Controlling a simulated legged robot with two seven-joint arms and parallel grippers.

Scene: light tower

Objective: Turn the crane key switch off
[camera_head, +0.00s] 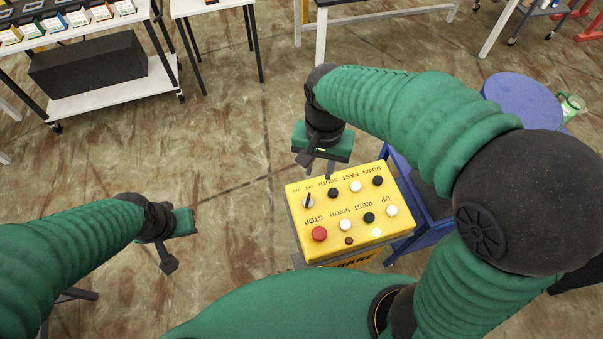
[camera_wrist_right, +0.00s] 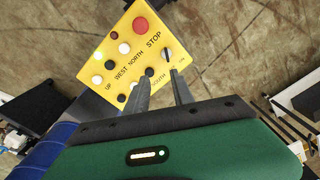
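A yellow crane control box (camera_head: 332,219) stands below my right arm. Its black key switch (camera_head: 308,201) is at the box's left, above the red STOP button (camera_head: 319,233); it also shows in the right wrist view (camera_wrist_right: 167,53), beside the word STOP. My right gripper (camera_head: 320,172) is open and empty, above the box's far left edge. In the right wrist view its two fingers (camera_wrist_right: 161,78) point toward the key switch, and I see no contact. My left gripper (camera_head: 168,258) is over bare floor at left, away from the box; its finger gap is unclear.
Several black and white buttons (camera_head: 345,224) sit on the box right of the key, and a small light (camera_head: 377,232) glows white. A blue cart (camera_head: 425,214) stands right of the box. A white shelf cart (camera_head: 112,93) is at upper left. The floor between is clear.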

